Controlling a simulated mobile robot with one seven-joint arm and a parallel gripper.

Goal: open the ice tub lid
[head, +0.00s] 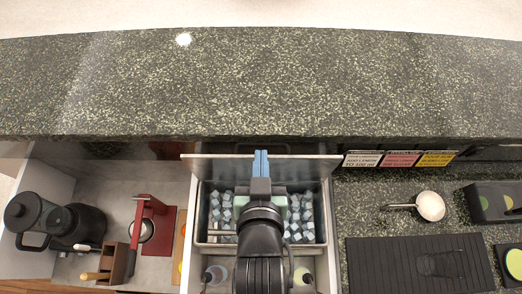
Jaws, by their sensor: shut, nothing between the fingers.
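The ice tub (326,203) sits in the counter at the middle, and blue-grey ice cubes show inside it on both sides of my arm. Its lid (215,168) is a pale metal panel that stands raised along the tub's back edge, under the overhanging counter. My gripper (260,163) has blue fingers that are shut together and empty. The fingers are in front of the middle of the lid, and I cannot tell whether they touch it. My arm hides the middle of the tub.
A granite ledge (250,80) runs across behind the tub. At left are a black coffee maker (82,225) and a red press (148,205). At right are a strainer (430,206), a dark mat (400,265) with a glass, and colored cards (400,159). Bottles stand in front of the tub.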

